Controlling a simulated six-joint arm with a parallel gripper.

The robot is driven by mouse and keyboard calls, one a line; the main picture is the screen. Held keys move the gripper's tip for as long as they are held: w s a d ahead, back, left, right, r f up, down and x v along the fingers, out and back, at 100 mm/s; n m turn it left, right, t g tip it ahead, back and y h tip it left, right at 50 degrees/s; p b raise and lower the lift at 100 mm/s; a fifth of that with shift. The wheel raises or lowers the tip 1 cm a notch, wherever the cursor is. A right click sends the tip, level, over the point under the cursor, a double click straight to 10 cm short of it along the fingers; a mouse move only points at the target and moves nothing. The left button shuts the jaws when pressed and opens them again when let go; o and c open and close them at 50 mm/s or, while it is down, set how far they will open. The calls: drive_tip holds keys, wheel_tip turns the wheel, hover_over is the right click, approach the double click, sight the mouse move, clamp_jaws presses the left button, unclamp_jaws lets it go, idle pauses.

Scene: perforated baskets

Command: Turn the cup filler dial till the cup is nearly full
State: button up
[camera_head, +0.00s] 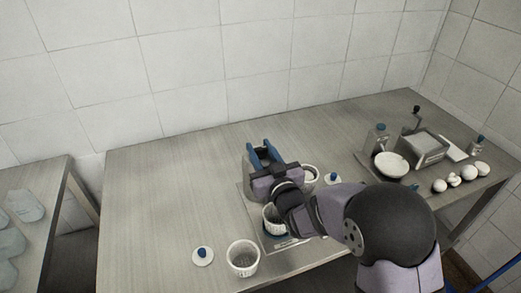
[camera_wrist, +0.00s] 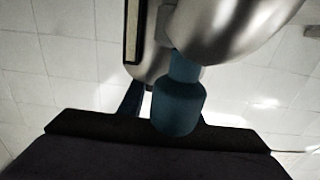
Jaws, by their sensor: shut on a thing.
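My gripper (camera_head: 264,152) is over the middle of the table with its blue fingers pointing toward the back wall. It is shut at the grey cup filler (camera_head: 250,160), on what seems to be its dial; the contact is hidden. In the wrist view, a teal stepped cylinder (camera_wrist: 178,105), likely the dial, stands in front of my gripper's dark body below a shiny metal housing (camera_wrist: 235,25). A white ribbed cup (camera_head: 268,219) stands on the filler's base plate (camera_head: 249,212), partly behind my arm. Its fill level cannot be told.
A perforated white basket (camera_head: 243,259) and a blue-knobbed lid (camera_head: 203,257) are front left. Another basket (camera_head: 311,174) and lid (camera_head: 332,179) are right of the filler. A white bowl (camera_head: 391,165) and several white round items stand farther right. The table's left part is clear.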

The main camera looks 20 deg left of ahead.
drive_tip(key=shift+m+t+h, duration=0.3)
drive_tip(key=shift+h, duration=0.1)
drive_tip(key=shift+s+a+m+t+h+b, duration=0.1)
drive_tip(key=shift+a+m+t+h+b, duration=0.05)
drive_tip(key=shift+m+t+h+b, duration=0.9)
drive_tip(key=m+t+h, duration=0.1)
drive_tip(key=m+h, duration=0.1)
drive_tip(key=h, duration=0.1)
drive_tip(key=shift+h, duration=0.25)
drive_tip(key=m+h+p, duration=0.1)
drive_tip(key=m+h, duration=0.1)
drive_tip(key=h, duration=0.2)
drive_tip(key=m+t+h, duration=0.1)
drive_tip(key=m+h, duration=0.2)
drive_tip(key=h, duration=0.1)
drive_tip(key=shift+m+t+p, duration=0.25)
drive_tip(key=shift+p, duration=0.1)
drive_tip(key=shift+m+g+h, duration=0.5)
drive_tip(key=shift+m+h, duration=0.9)
drive_tip(key=shift+h, duration=0.9)
drive_tip(key=shift+r+m+g+h+b, duration=0.2)
drive_tip(key=shift+m+g+h+b, duration=0.25)
drive_tip(key=shift+m+h, duration=0.4)
drive_tip(key=o, duration=1)
drive_tip(key=shift+d+f, duration=0.1)
drive_tip(key=shift+d, duration=0.1)
drive_tip(key=shift+o, duration=0.2)
